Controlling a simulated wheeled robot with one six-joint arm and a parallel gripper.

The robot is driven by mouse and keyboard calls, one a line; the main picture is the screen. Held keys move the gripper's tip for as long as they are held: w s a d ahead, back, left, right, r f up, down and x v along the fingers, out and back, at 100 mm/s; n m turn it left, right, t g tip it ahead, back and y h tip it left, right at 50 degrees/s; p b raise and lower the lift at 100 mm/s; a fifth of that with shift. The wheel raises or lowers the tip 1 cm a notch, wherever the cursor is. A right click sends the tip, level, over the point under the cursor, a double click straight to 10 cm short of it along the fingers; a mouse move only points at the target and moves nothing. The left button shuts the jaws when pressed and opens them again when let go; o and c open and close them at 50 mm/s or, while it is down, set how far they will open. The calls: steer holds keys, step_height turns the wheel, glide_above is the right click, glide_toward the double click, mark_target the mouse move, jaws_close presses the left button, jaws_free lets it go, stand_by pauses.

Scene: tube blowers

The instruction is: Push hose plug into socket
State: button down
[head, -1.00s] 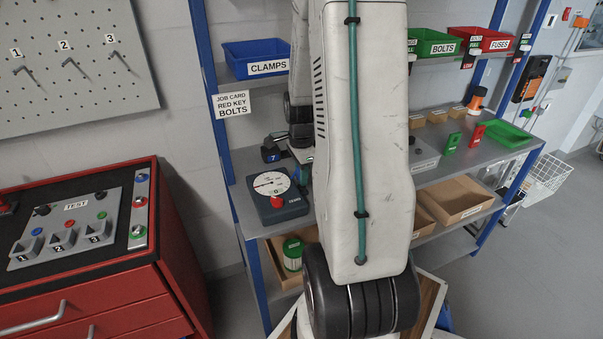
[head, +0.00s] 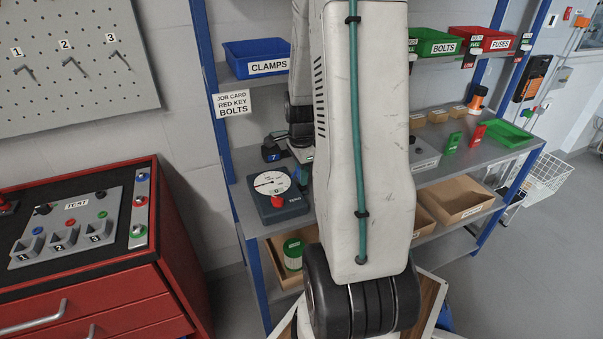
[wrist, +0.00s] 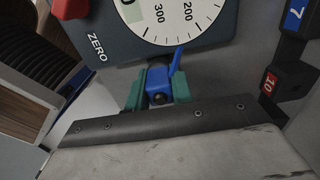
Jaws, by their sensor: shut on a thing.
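My gripper (wrist: 158,92) has green fingers shut on a blue hose plug (wrist: 158,79) with a small blue lever standing up from it. The plug is at the near edge of the dark gauge box (wrist: 112,52), below its white dial. A small grey fitting, perhaps the socket, shows partly behind the plug. I cannot tell how far the plug is in it. In the head view the gauge box (head: 291,208) stands on the bench. My gripper is mostly hidden there behind my arm.
The gauge box has a red knob (wrist: 71,8) beside the word ZERO. Black blocks marked 7 (wrist: 293,18) and 10 (wrist: 283,82) stand close on the right. The grey bench (head: 462,165) carries small green and red items further right. A red cabinet (head: 95,285) is at the left.

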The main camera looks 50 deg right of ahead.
steer(key=shift+f, duration=0.75)
stand_by(0.5)
steer(key=c, duration=1.1)
jaws_free()
steer(key=shift+c, duration=0.2)
step_height(320, 180, up, 8)
steer(key=shift+f, duration=0.1)
